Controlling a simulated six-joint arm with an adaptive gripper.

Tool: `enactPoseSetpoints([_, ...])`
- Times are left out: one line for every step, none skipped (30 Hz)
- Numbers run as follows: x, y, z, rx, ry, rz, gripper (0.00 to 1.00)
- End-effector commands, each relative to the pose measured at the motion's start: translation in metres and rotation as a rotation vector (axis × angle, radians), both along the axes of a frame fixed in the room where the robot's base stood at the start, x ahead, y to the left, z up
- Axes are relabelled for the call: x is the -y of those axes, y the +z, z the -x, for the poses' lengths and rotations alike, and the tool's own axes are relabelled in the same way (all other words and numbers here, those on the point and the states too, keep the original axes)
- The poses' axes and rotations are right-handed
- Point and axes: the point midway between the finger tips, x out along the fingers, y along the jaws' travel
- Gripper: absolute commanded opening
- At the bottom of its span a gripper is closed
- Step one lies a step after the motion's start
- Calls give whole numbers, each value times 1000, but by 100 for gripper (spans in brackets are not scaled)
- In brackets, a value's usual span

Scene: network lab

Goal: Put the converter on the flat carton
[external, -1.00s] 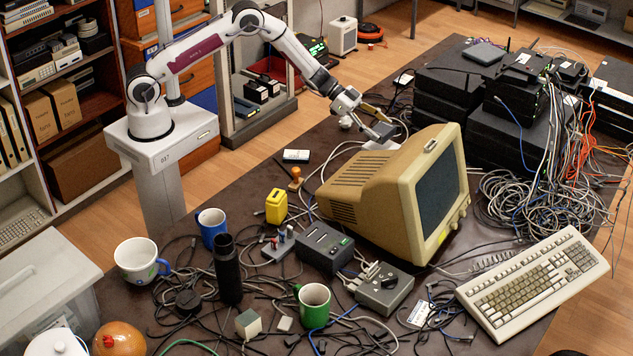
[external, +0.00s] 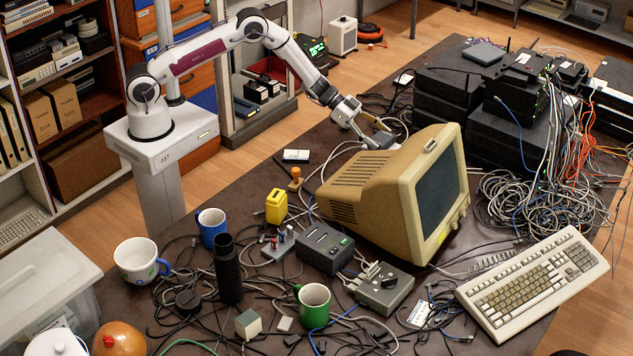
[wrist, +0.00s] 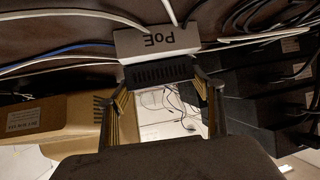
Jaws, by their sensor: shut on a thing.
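The converter (wrist: 158,73), a small dark box with a vented side, is between my fingertips in the wrist view. My gripper (wrist: 164,88) is shut on it. In the external view my gripper (external: 372,141) is low behind the beige monitor, over a pale flat patch, and the monitor hides part of this spot.
The beige monitor (external: 398,190) stands close in front of my gripper. Black network boxes (external: 455,85) are stacked to the right. Cables (wrist: 65,50) run around the pale box. A small white box (external: 296,156) lies to the left.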

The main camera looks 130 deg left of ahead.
Motion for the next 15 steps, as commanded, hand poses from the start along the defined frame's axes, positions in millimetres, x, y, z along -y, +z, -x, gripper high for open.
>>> enactPoseSetpoints([0, 1, 0, 2, 0, 0, 37])
enactPoseSetpoints([0, 1, 0, 1, 0, 0, 37])
enactPoseSetpoints([0, 1, 0, 1, 0, 0, 37])
enactPoseSetpoints([0, 0, 0, 1, 0, 0, 37])
enactPoseSetpoints([0, 0, 0, 1, 0, 0, 37])
enactPoseSetpoints([0, -1, 0, 1, 0, 0, 37])
enactPoseSetpoints([0, -2, 0, 1, 0, 0, 37])
enactPoseSetpoints([0, -3, 0, -1, 0, 0, 70])
enactPoseSetpoints([0, -3, 0, -1, 0, 0, 81])
enactPoseSetpoints([0, -3, 0, -1, 0, 0, 83])
enactPoseSetpoints([0, -3, 0, -1, 0, 0, 83])
enactPoseSetpoints([0, -3, 0, -1, 0, 0, 83])
enactPoseSetpoints([0, -3, 0, -1, 0, 0, 83])
enactPoseSetpoints([0, -3, 0, -1, 0, 0, 83])
enactPoseSetpoints([0, -2, 0, -1, 0, 0, 83])
